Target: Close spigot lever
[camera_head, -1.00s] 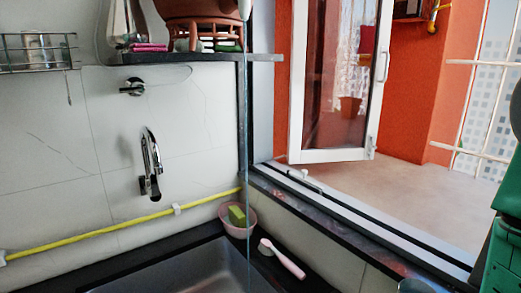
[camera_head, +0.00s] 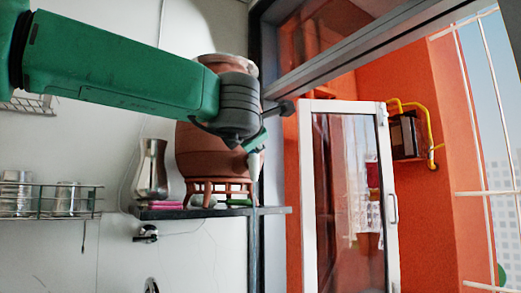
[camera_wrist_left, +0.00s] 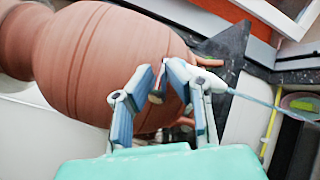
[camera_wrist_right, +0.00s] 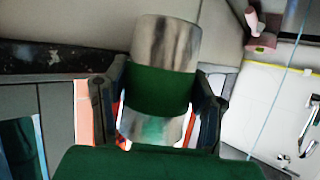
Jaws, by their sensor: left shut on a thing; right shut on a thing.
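The brown clay waterpot (camera_head: 196,150) stands on a shelf in the head view, and its round body fills the upper left of the left wrist view (camera_wrist_left: 90,60). My left gripper (camera_head: 262,135) is at the pot's right side, partly hidden by my green arm. In the left wrist view its fingers (camera_wrist_left: 160,78) are closed around the small spigot lever (camera_wrist_left: 156,92). The pale spigot tip (camera_head: 255,160) is just below the gripper. A thin water stream (camera_wrist_left: 262,103) runs from it. My right gripper (camera_wrist_right: 158,100) is shut on a shiny metal tumbler (camera_wrist_right: 167,42).
The dark shelf (camera_head: 170,213) also holds a metal jug (camera_head: 152,168). A wire rack with steel cups (camera_head: 70,198) hangs at left. A pink brush (camera_wrist_right: 262,38) lies near the sink in the right wrist view.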

